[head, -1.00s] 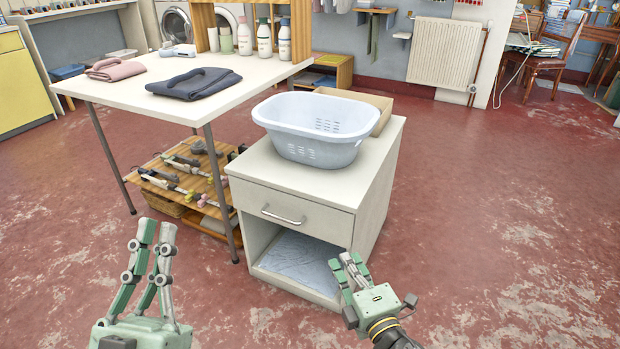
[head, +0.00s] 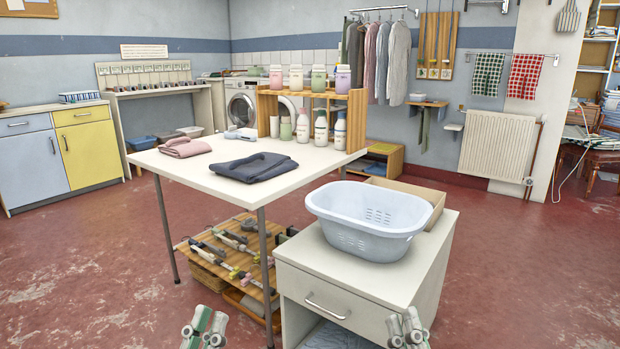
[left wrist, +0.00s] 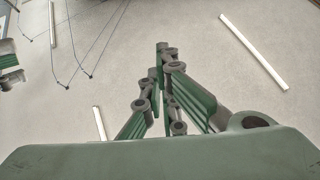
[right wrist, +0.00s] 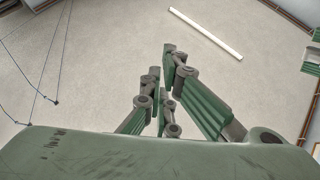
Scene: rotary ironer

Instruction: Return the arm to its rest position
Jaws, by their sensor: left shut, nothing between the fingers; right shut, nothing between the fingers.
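My left gripper (head: 205,326) shows at the bottom edge of the head view, in front of the table, with its green fingers pointing up. It is shut and empty; its fingers also show in the left wrist view (left wrist: 163,75) against the ceiling. My right gripper (head: 408,328) shows at the bottom edge of the head view, in front of the drawer cabinet. It is shut and empty too, and its fingers point up at the ceiling in the right wrist view (right wrist: 165,80). Most of both arms is out of the head view.
A white cabinet (head: 330,305) with a drawer bears a pale blue laundry basket (head: 368,222). Left of it stands a white table (head: 225,185) with a dark folded garment (head: 254,167), a pink one (head: 185,148) and several bottles. Red floor (head: 90,270) is open at the left.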

